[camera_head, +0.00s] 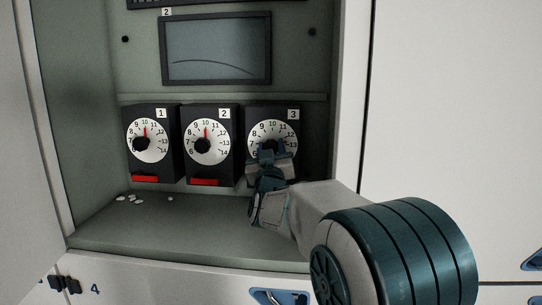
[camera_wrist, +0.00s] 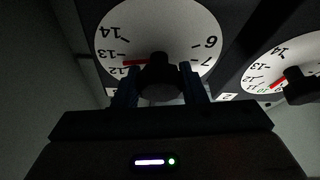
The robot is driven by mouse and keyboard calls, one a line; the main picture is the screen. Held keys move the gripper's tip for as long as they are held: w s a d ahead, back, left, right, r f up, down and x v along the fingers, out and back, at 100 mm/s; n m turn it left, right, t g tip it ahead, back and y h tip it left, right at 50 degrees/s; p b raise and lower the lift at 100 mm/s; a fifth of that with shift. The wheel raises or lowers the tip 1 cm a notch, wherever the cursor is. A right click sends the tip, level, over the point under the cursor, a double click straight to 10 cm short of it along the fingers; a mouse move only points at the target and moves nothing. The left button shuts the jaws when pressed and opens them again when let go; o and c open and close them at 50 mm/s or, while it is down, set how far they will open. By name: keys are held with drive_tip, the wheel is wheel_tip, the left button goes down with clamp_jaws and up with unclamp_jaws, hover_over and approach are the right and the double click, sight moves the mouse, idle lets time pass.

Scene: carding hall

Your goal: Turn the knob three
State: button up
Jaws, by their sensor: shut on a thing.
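Knob three is a black knob in front of a white numbered dial (camera_head: 273,130), on the black box marked 3 at the right of the row. My gripper (camera_head: 272,155) reaches it from below and hides most of the knob and the dial's lower part in the head view. In the wrist view the dial appears upside down, and the two fingers of my gripper (camera_wrist: 160,84) are shut on the black knob (camera_wrist: 160,76), one on each side. The knob's red pointer (camera_wrist: 134,62) shows near the marks 12 and 13; the exact reading is unclear from this angle.
Knob two (camera_head: 206,145) and knob one (camera_head: 142,144) stand to the left, their red pointers at about 10. A dark screen (camera_head: 216,48) is above. The cabinet shelf (camera_head: 180,226) below carries small white bits (camera_head: 130,199). The cabinet's right wall (camera_head: 350,100) is close to my arm.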

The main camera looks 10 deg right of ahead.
drive_tip(key=n+y+b, duration=0.1)
drive_tip(key=n, duration=0.1)
drive_tip(key=n+y+b, duration=0.1)
drive_tip(key=n+b, duration=0.1)
drive_tip(key=n, duration=0.1)
drive_tip(key=shift+f+y, duration=0.2)
drive_tip(key=shift+y, duration=0.2)
drive_tip(key=n+y+b, duration=0.1)
drive_tip(key=n, duration=0.2)
drive_tip(key=n+g+y+b, duration=0.1)
drive_tip(key=n, duration=0.2)
drive_tip(key=shift+r, duration=0.15)
drive_tip(key=n, duration=0.1)
drive_tip(key=n+g, duration=0.1)
drive_tip(key=n+y, duration=0.1)
drive_tip(key=n, duration=0.1)
drive_tip(key=shift+d+r, duration=0.1)
drive_tip(key=shift+r, duration=0.15)
drive_tip(key=shift+n+g+p, duration=0.6)
drive_tip(key=shift+n+p, duration=0.05)
drive_tip(key=shift+n, duration=0.45)
drive_tip(key=shift+n+g+p, duration=0.3)
drive_tip(key=shift+n+p, duration=0.25)
drive_tip(key=shift+n, duration=0.05)
drive_tip(key=shift+f+y, duration=0.1)
drive_tip(key=shift+y, duration=0.3)
drive_tip(key=o, duration=1)
